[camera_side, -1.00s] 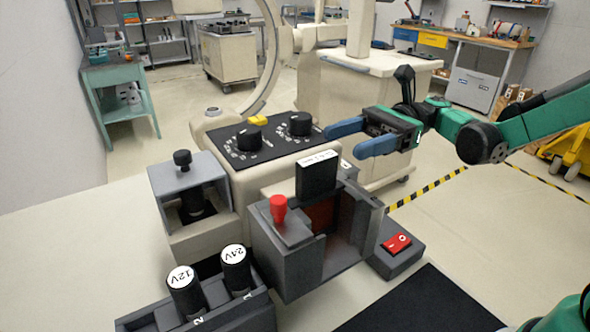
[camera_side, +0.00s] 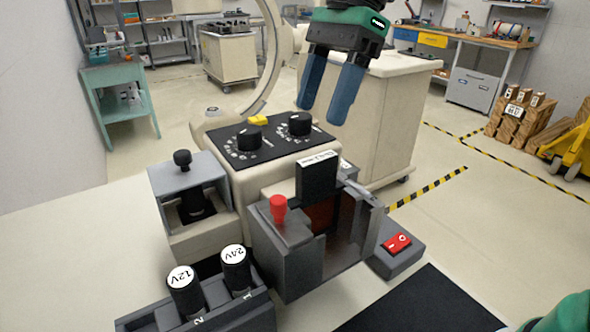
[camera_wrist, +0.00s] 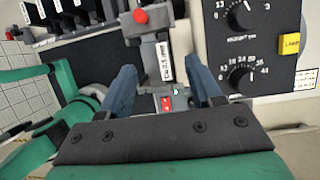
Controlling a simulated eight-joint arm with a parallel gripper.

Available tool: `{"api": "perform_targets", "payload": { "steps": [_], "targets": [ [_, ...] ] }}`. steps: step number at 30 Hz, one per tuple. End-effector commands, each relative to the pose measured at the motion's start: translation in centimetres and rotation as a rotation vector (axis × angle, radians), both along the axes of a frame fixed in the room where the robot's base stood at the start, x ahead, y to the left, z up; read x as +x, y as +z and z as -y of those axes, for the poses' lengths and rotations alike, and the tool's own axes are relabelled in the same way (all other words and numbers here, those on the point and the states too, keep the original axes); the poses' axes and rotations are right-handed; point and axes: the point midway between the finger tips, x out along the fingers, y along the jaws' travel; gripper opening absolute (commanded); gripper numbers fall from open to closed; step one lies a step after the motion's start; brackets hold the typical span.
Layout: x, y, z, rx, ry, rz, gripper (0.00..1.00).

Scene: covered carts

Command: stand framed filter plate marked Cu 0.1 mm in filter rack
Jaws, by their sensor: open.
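The framed filter plate (camera_side: 316,182) is dark with a white label along its top. It stands upright in a grey holder (camera_side: 292,260) in the side view. In the wrist view the label (camera_wrist: 163,62) seems to read Cu 0.1 mm, though it is small. My gripper (camera_side: 321,112) is open and empty, fingers pointing down, above the plate and apart from it. In the wrist view the label lies between the fingertips of my gripper (camera_wrist: 160,70). What looks like the filter rack (camera_wrist: 62,20), with dark slots and white labels, is at the upper left there.
A red knob (camera_side: 278,207) rises from the holder close to the plate. A panel with two black dials (camera_side: 265,140) is behind it. A red switch (camera_side: 397,242) is at right. Two black cylinders marked 12V (camera_side: 183,290) and 24V (camera_side: 236,268) stand at front left.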

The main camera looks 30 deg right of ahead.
Motion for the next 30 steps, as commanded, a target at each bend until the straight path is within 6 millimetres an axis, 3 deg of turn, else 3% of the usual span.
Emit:
{"api": "perform_targets", "payload": {
  "steps": [3,12,20,30],
  "targets": [
    [-0.3,0.8,0.2,-0.108,0.023,0.051,0.58],
    [-0.2,-3.2,0.4,-0.108,0.018,0.050,0.58],
    [-0.2,-5.1,0.2,-0.107,0.020,0.049,0.58],
    [-0.2,-8.9,-0.9,-0.107,0.020,0.049,0.58]
  ]
}}
